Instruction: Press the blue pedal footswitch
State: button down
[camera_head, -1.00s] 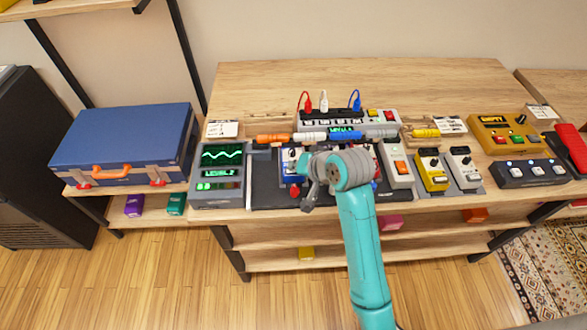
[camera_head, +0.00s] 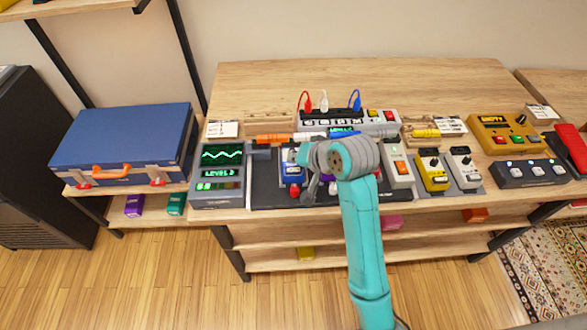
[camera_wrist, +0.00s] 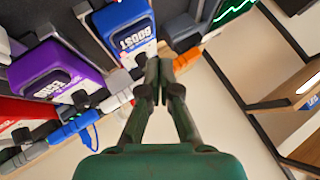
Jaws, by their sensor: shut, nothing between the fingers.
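The blue pedal (camera_head: 292,174) sits on the dark board at the middle of the table, just left of my gripper in the head view. In the wrist view the blue pedal (camera_wrist: 122,25) is at the top, with white "BOOST" lettering. My gripper (camera_wrist: 162,65) is shut and empty, its fingertips overlapping the picture area beside the blue pedal's lower right. I cannot tell whether they touch it. In the head view my gripper (camera_head: 312,188) is partly hidden by my wrist. A purple pedal (camera_wrist: 50,72) lies left of the blue one in the wrist view.
A grey unit with green screens (camera_head: 218,176) stands left of the board. A white pedal (camera_head: 398,168), a yellow pedal (camera_head: 433,174) and others stand to the right. Coloured cable plugs (camera_head: 276,139) run behind the pedals. A blue case (camera_head: 125,145) sits at left.

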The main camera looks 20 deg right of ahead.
aim_at(295, 171)
jog(key=shift+r, duration=1.7)
